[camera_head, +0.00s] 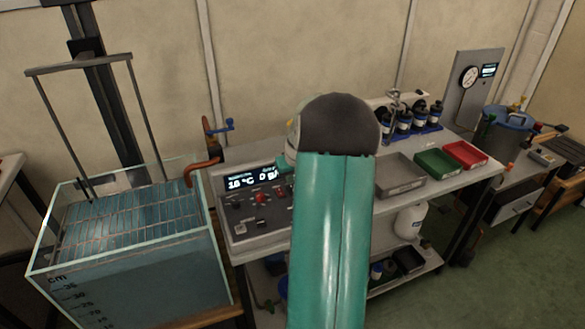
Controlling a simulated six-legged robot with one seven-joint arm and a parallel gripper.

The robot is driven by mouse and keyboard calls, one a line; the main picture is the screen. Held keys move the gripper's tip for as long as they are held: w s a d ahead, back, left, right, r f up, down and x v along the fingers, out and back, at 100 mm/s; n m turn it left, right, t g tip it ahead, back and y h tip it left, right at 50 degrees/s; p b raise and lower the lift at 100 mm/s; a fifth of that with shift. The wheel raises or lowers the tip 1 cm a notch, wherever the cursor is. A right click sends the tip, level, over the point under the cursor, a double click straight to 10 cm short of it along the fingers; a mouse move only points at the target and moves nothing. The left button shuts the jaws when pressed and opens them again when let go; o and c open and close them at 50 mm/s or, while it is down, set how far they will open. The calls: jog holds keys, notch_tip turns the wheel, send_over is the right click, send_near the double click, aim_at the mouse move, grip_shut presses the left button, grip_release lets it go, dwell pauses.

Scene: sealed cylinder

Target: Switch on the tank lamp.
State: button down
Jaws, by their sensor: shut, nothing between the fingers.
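The glass tank (135,275) stands at the left, filled with bluish water, with a cm scale on its front. A wire rack (125,222) hangs in it from a grey frame (80,64). I cannot pick out a lamp on it. A control panel (240,225) stands right of the tank, with a lit display (240,183) reading about 18 °C and a partly covered pressure value. Below the display are small dark switches or knobs and a red one (261,198); their positions are too small to tell. My teal arm covers the panel's right side. My gripper is hidden behind the arm.
A copper pipe with a blue-handled valve (220,128) rises between tank and panel. Right of my arm, the bench holds a grey tray (400,176), a green tray (437,163), a red tray (465,154) and dark bottles (403,122). A gauge board (472,88) stands behind.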

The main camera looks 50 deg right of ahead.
jog(key=shift+w+f, duration=0.1)
jog(key=shift+f, duration=0.45)
jog(key=shift+w+d+f+g, duration=0.1)
jog(key=shift+w+f+g, duration=0.1)
jog(key=shift+f+g, duration=0.1)
jog(key=shift+s, duration=0.2)
